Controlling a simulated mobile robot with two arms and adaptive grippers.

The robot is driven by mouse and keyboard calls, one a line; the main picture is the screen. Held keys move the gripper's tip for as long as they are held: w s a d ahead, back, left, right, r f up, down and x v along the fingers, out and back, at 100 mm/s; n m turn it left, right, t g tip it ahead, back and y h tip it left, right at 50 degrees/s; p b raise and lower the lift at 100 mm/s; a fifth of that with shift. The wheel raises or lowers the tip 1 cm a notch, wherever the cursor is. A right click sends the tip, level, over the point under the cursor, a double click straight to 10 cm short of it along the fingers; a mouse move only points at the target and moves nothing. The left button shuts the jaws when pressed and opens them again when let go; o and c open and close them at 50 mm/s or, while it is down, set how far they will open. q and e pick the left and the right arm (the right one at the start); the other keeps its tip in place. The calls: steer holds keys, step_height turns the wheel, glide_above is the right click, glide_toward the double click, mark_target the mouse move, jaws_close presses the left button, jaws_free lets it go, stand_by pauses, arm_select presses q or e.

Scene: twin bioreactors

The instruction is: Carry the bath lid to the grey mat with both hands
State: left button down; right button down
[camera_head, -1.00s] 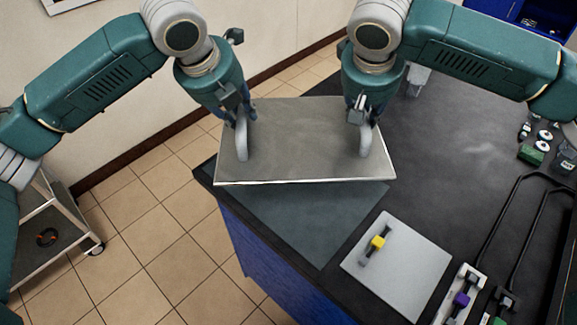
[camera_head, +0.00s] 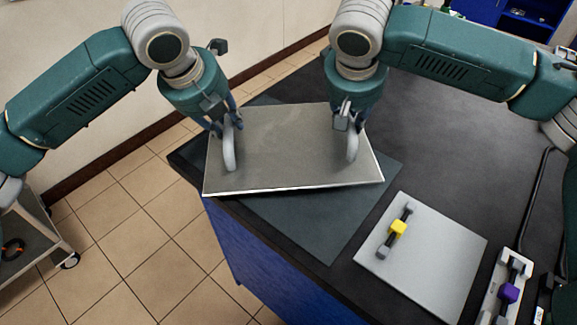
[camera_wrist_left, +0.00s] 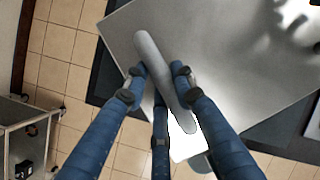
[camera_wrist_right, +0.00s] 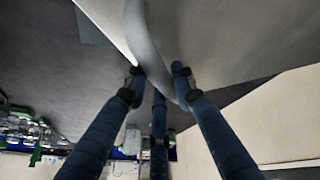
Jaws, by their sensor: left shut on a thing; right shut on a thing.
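The bath lid (camera_head: 290,150) is a flat grey metal plate with two upright loop handles. It is over the grey mat (camera_head: 318,222), whose front and right parts show beyond the lid; I cannot tell whether the lid touches it. My left gripper (camera_head: 224,132) is shut on the left handle (camera_head: 229,152), also seen in the left wrist view (camera_wrist_left: 160,75). My right gripper (camera_head: 347,122) is shut on the right handle (camera_head: 353,145), also seen in the right wrist view (camera_wrist_right: 148,50). The lid's left end reaches past the mat to the bench's left edge.
The dark bench top (camera_head: 450,130) is clear to the right of the lid. A light grey plate (camera_head: 425,260) with a yellow-marked clamp (camera_head: 397,229) lies at front right. A purple-marked clamp (camera_head: 508,293) is beside it. A cart (camera_head: 30,240) stands at far left.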

mark_target(345, 137)
arm_select(q)
steer(key=shift+s+d+r, duration=0.1)
steer(key=shift+d+r, duration=0.1)
arm_select(e)
steer(key=shift+a+r, duration=0.1)
steer(key=shift+r, duration=0.1)
arm_select(q)
steer(key=shift+f, duration=0.2)
arm_select(e)
steer(key=shift+f, duration=0.2)
